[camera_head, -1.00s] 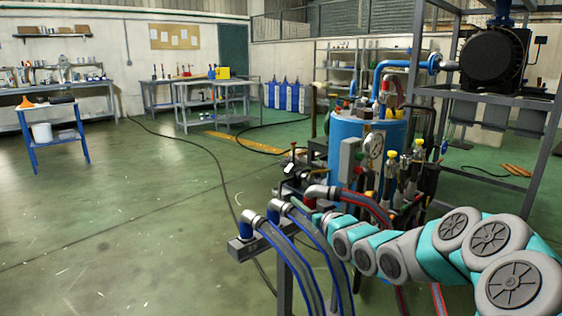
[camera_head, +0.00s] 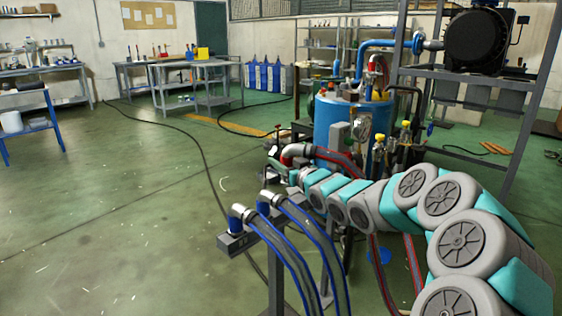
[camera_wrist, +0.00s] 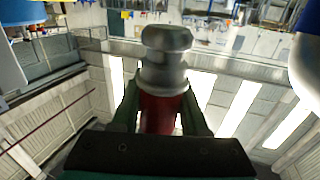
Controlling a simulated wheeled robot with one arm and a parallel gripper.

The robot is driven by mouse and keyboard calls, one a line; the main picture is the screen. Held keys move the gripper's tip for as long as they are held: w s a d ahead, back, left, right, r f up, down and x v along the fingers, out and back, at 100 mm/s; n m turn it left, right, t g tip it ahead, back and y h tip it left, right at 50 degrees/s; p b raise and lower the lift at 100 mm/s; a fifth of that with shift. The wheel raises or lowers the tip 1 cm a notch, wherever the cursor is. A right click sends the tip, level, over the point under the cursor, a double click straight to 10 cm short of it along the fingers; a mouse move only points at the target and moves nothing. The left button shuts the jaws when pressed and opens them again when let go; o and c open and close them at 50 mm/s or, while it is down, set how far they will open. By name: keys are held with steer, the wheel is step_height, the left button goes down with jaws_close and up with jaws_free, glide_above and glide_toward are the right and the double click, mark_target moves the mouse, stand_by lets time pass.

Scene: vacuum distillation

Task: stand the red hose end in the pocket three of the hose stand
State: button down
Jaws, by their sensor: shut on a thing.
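The red hose end (camera_head: 298,153), a grey metal elbow with a red collar, is held at the tip of my arm in the head view. In the wrist view its red collar (camera_wrist: 158,113) sits between the two dark green fingers of my gripper (camera_wrist: 160,120), with the metal fitting (camera_wrist: 165,55) beyond. My gripper also shows in the head view (camera_head: 284,172), partly hidden. The hose stand (camera_head: 234,243) is a grey bar on a post, left of and nearer than my gripper. Two blue hose ends (camera_head: 237,218) (camera_head: 268,202) stand in it. Its far part is hidden, and pocket three cannot be made out.
A blue tank (camera_head: 338,117) with gauges and valves stands just beyond my gripper. A steel frame with a black pump (camera_head: 478,45) is at the right. Blue hoses (camera_head: 285,262) hang in front of the stand.

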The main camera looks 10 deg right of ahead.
steer(key=shift+f+b, duration=1.5)
steer(key=shift+f, duration=1.2)
steer(key=shift+f+b, duration=0.7)
steer(key=shift+f, duration=1.6)
steer(key=shift+c, duration=1.7)
jaws_free()
steer(key=v, duration=0.8)
steer(key=shift+b, duration=0.35)
